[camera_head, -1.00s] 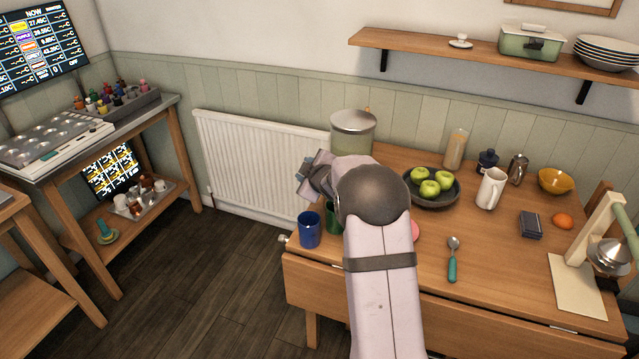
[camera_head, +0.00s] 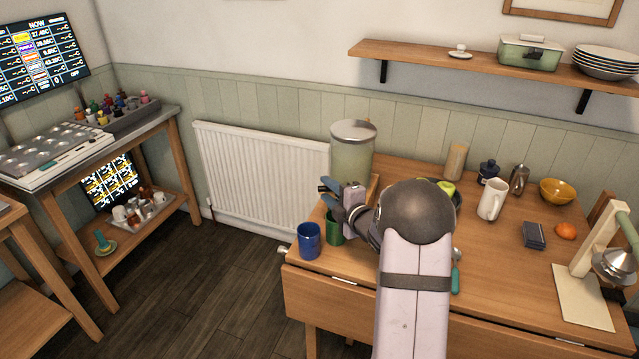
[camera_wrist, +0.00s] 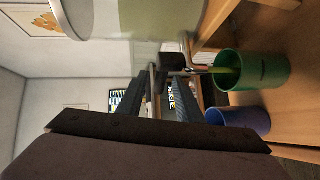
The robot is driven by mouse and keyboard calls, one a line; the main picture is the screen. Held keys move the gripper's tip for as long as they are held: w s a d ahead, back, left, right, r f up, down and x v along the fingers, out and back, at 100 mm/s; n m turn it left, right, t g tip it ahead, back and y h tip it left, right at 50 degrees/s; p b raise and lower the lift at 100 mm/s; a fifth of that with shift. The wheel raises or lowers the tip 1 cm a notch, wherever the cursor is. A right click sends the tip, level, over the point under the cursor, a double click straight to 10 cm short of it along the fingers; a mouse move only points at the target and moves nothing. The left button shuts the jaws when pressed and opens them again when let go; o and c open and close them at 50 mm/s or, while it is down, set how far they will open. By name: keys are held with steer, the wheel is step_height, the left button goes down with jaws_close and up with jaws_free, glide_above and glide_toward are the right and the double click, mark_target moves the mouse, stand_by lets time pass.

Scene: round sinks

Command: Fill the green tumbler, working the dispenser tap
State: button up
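The green tumbler (camera_head: 334,228) stands upright on the table below the dispenser (camera_head: 352,150), partly hidden by my gripper. In the wrist view, the green tumbler (camera_wrist: 262,72) lies sideways in the picture, its mouth toward the tap (camera_wrist: 172,62). A thin yellow-green streak runs from the tap's spout into the tumbler's mouth; the liquid level cannot be told. My gripper (camera_wrist: 156,88) has its fingers apart, with the tips at the tap and a small lever-like part between them. Contact is unclear. In the head view, my gripper (camera_head: 326,192) is just above the tumbler.
A blue tumbler (camera_head: 309,240) stands left of the green one, near the table's edge. A bowl of apples (camera_head: 447,188), a white jug (camera_head: 491,199) and a teal-handled spoon (camera_head: 456,276) are to the right. A radiator (camera_head: 262,178) is behind at the left.

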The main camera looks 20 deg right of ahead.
steer(key=shift+w+a+f+p, duration=0.1)
steer(key=shift+w+f+p, duration=0.1)
steer(key=shift+w, duration=0.75)
steer(key=shift+w+d+f+p, duration=0.1)
steer(key=shift+w+f+p, duration=0.1)
steer(key=shift+w, duration=0.7)
steer(key=shift+w+a+f+p, duration=0.1)
steer(key=shift+w+f+p, duration=0.1)
steer(key=shift+w, duration=0.75)
jaws_close()
